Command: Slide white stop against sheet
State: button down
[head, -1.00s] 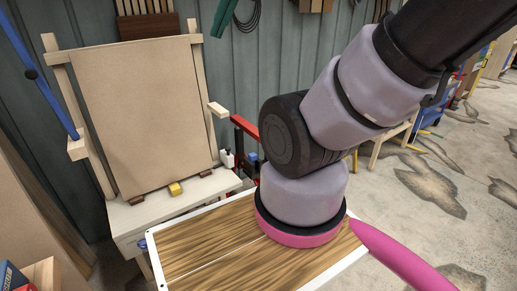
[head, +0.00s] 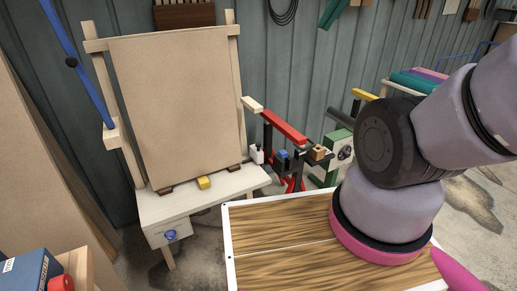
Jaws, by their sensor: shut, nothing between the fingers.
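A large tan sheet (head: 176,112) leans nearly upright in a pale wooden frame, its lower edge near two small dark brown blocks on a white bench (head: 190,208). A small white piece (head: 257,155) shows just right of the sheet, apart from it in the picture; I cannot tell whether it is the white stop. A yellow block (head: 204,183) sits on the bench in front of the sheet's lower edge. My gripper is out of view; only links of my arm show at the right.
A pale wooden arm (head: 252,104) juts from the frame's right side. A blue bar (head: 77,70) slants along the left. A red clamp-like stand (head: 285,128) and a green machine (head: 338,150) stand to the right. A blue box (head: 30,270) is at lower left.

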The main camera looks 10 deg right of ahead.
aim_at(256, 153)
jog(key=i+l, duration=0.1)
jog(key=i, duration=0.35)
jog(key=i+l, duration=0.15)
jog(key=i, duration=0.25)
